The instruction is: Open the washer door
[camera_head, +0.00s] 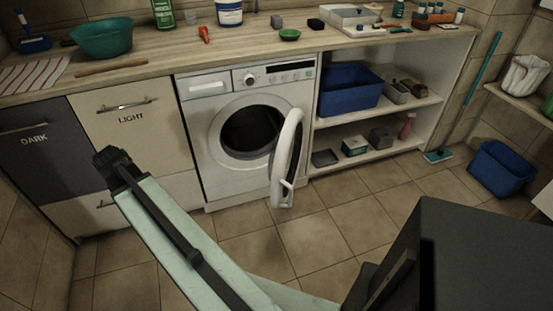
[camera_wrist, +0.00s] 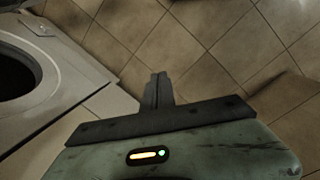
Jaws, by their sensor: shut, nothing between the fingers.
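The white washer (camera_head: 222,178) stands under the counter, with its round dark drum opening uncovered. Its washer door (camera_head: 296,122) is swung out to the right and stands well away from the front, seen nearly edge-on. The washer front (camera_wrist: 75,75) also shows at the left of the wrist view, with part of the dark opening. My gripper (camera_wrist: 158,88) has its fingers together, empty, over bare floor beside the washer front. It touches nothing that I can see. In the head view my pale green arm crosses the foreground; I cannot clearly make out the fingertips there.
Light and dark laundry drawers (camera_head: 128,122) are left of the washer. Open shelves (camera_head: 385,112) with a blue bin (camera_head: 350,90) are to its right. Another blue bucket (camera_head: 500,168) stands on the floor at far right. The tiled floor before the washer is clear.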

